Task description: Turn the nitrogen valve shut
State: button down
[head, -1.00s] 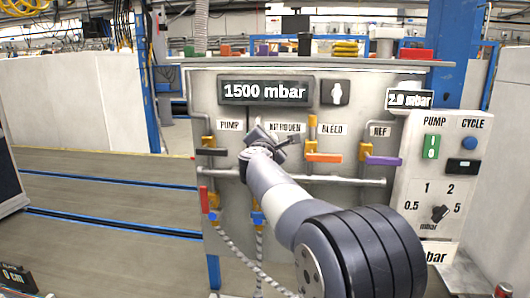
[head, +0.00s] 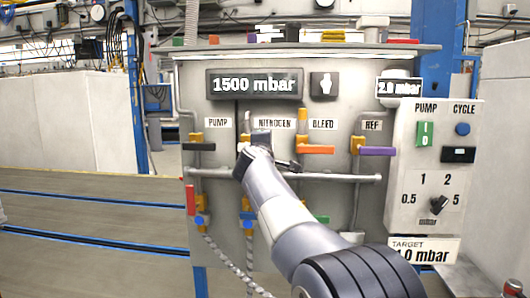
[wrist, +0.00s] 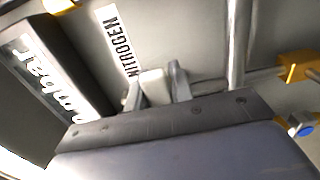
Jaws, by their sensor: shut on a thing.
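The nitrogen valve sits on the grey panel under the NITROGEN label (head: 272,124). Its handle and body are mostly hidden behind my gripper (head: 270,152) in the head view. The label also shows in the wrist view (wrist: 119,42). My gripper is at the valve, close to the panel, with dark parts around the wrist tip. The display (head: 255,84) reads 1500 mbar.
The pump handle (head: 199,147) is black, to the left. The orange bleed handle (head: 316,150) and purple ref handle (head: 378,151) are to the right. A horizontal pipe (head: 340,178) runs below them. The control box (head: 433,165) stands at the right.

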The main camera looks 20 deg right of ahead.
jog(key=shift+f+m, duration=0.15)
jog(key=shift+m, duration=0.15)
jog(key=c, duration=1.2)
grip_release()
jog(key=shift+c, duration=0.2)
jog(key=shift+s, duration=0.1)
jog(key=b+v, duration=0.2)
jog(key=v, duration=0.8)
jog(key=shift+s+a+b, duration=0.2)
jog(key=shift+s+b, duration=0.05)
jog(key=shift+b, duration=0.1)
jog(key=shift+w, duration=0.1)
jog(key=p+x, duration=0.2)
jog(key=x, duration=0.8)
jog(key=shift+w+d+p, duration=0.2)
jog(key=shift+w+p, duration=0.05)
jog(key=shift+p, duration=0.15)
